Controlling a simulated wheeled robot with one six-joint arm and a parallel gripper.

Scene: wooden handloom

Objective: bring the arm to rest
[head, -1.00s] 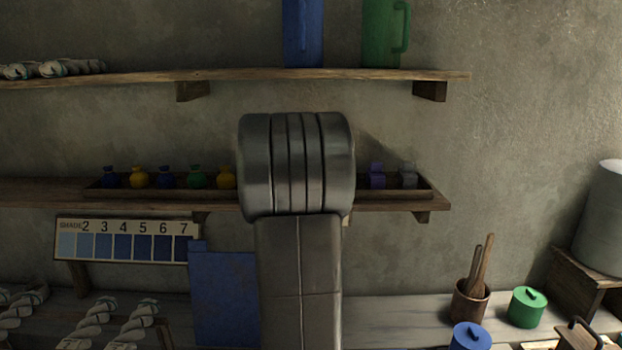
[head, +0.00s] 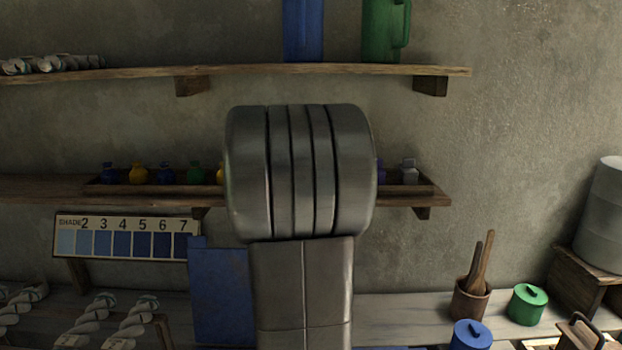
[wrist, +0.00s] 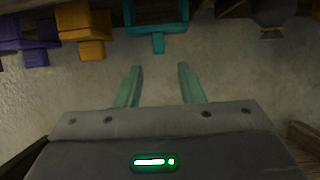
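My gripper (wrist: 160,76) shows in the wrist view. Its two pale green fingers stand apart, with only the grey wall behind them and nothing between them. In the head view my own arm fills the middle of the picture and hides part of the lower shelf. The gripper itself is not visible there.
A lower shelf (head: 40,190) carries a tray (head: 428,189) of small coloured bottles. An upper shelf (head: 330,71) holds a blue vessel (head: 302,30) and a green jug (head: 381,30). Below are a shade card (head: 125,237), skeins (head: 132,318), a green pot (head: 527,303) and a blue pot (head: 471,336).

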